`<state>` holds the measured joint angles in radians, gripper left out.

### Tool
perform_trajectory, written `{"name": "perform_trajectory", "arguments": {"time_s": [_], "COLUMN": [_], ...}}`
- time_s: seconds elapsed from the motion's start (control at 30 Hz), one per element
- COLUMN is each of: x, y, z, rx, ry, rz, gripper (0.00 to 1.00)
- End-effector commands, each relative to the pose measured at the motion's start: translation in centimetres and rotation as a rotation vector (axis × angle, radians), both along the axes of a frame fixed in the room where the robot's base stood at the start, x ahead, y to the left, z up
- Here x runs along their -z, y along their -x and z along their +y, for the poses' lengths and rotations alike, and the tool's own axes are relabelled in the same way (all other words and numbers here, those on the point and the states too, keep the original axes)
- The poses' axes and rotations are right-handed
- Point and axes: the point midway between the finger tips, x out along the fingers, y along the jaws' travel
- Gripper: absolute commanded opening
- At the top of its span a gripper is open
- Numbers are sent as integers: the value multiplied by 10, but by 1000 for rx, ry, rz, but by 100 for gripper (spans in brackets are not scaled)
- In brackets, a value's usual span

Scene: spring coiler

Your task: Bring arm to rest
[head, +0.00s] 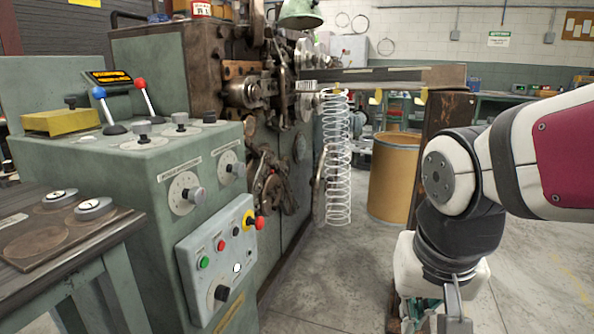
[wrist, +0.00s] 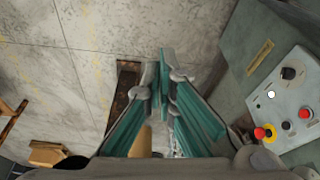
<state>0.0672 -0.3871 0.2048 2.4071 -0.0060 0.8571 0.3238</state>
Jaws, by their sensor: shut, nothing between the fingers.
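My arm comes in from the right edge of the head view, with a maroon and white link and dark joints, and bends down at the wrist. My gripper (head: 418,318) hangs at the bottom edge of the head view, partly cut off and partly hidden by my wrist. In the wrist view my gripper (wrist: 166,82) shows its teal finger pads meeting at the tips with nothing between them. It is over the concrete floor to the right of the green machine and touches nothing that I can see.
The spring coiler (head: 170,70) fills the left and middle, with a hanging wire spring (head: 338,165). The control panel (head: 217,262) also shows in the wrist view (wrist: 285,98). A brown drum (head: 393,180) and a rusty post (head: 445,112) stand behind my arm. Floor (head: 320,295) is clear between.

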Motion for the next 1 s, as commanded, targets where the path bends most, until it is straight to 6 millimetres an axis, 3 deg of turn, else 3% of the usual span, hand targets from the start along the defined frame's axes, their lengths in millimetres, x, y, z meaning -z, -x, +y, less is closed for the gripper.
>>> {"name": "perform_trajectory", "arguments": {"time_s": [0.1,0.2,0.53,0.87,1.0], "x": [-7,-8,-4,-59,-90], "y": [54,90,180,166,163], "z": [-16,-23,-34,-34,-35], "rx": [-38,-69,-175,-173,-174], "ry": [18,15,-32,-21,-17], "rz": [67,121,249,195,162], "gripper": [0,0,0,0,0]}}
